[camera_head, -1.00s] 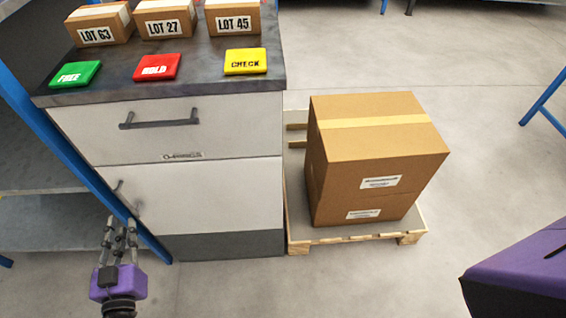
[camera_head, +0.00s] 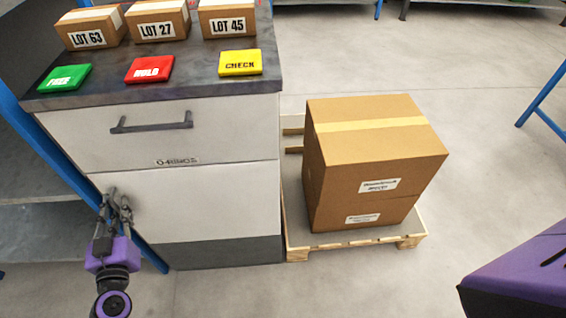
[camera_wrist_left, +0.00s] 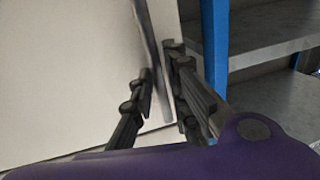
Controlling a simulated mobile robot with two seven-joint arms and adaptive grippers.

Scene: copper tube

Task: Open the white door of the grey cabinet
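The grey cabinet (camera_head: 215,250) stands at the left in the head view, with its white door (camera_head: 215,200) below a drawer. The door appears shut. My left gripper (camera_head: 115,194) is at the door's left edge, fingers pointing at the door. In the left wrist view, the door (camera_wrist_left: 70,70) fills the left side, and its dark bar handle (camera_wrist_left: 153,62) runs between the two fingers of the left gripper (camera_wrist_left: 158,78). The fingers are apart, and I see no clear grip on the bar. In the head view the gripper hides the handle. My right gripper is out of view.
The drawer (camera_head: 90,140) has a dark handle (camera_head: 152,122). Labelled boxes and coloured tiles sit on the cabinet top (camera_head: 195,85). A blue-framed shelf (camera_head: 150,254) stands close on the left. A carton (camera_head: 375,165) on a pallet (camera_head: 345,243) stands to the right. Floor in front is clear.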

